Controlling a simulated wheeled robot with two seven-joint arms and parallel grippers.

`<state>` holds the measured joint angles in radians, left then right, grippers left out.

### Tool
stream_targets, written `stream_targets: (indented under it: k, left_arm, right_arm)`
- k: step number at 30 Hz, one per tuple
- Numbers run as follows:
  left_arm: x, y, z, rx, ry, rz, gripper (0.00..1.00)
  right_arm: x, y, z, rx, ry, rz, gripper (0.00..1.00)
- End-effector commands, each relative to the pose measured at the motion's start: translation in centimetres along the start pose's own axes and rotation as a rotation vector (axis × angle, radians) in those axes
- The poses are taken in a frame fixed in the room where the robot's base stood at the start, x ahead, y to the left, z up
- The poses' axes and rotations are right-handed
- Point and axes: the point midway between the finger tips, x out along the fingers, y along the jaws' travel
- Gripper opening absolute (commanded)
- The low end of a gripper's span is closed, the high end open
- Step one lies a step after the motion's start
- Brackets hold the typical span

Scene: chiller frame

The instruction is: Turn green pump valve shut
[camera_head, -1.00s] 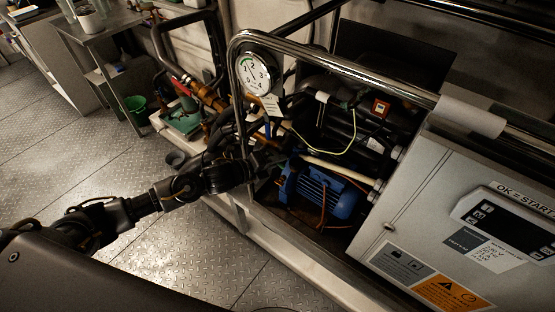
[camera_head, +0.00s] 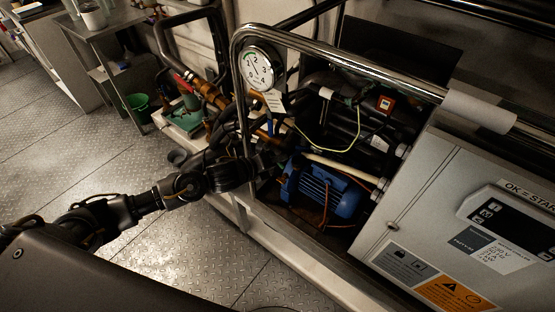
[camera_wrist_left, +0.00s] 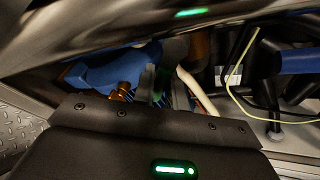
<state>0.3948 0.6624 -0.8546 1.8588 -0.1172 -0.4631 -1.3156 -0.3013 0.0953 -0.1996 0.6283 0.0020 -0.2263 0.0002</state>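A green pump body (camera_head: 187,115) sits on a pale base left of the steel rail in the head view, with brass and copper pipework beside it. A small blue handle (camera_head: 270,126) shows below the gauge. My left gripper (camera_head: 272,162) reaches past the upright rail, beside the blue motor (camera_head: 318,190). Its fingers are dark against the pipes, so I cannot tell how far they are apart or whether they touch anything. In the left wrist view, a blue part (camera_wrist_left: 108,72) and a blue handle (camera_wrist_left: 298,61) show. My right gripper is out of view.
A chrome rail (camera_head: 340,66) arches over the pipework. A round gauge (camera_head: 259,66) hangs near its bend. A grey control box (camera_head: 430,200) stands at the right. A green bucket (camera_head: 137,105) stands under a table at the left. The plated floor (camera_head: 70,165) is open.

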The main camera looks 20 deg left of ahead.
Motion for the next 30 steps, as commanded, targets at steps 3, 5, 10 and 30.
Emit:
stream_targets:
  k: [3,5,10,30]
  left_arm:
    - [0.0,0.0,0.0,0.0,0.0,0.001,0.29]
    - [0.0,0.0,0.0,0.0,0.0,0.0,0.35]
    - [0.0,0.0,0.0,-0.001,0.0,0.0,0.35]
    - [-9.1,0.2,-0.1,0.001,0.0,0.001,0.35]
  right_arm:
    - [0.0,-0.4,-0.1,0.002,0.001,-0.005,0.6]
    - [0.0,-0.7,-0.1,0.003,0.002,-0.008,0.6]
    - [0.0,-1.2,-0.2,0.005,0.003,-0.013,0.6]
    - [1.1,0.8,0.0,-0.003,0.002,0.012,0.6]
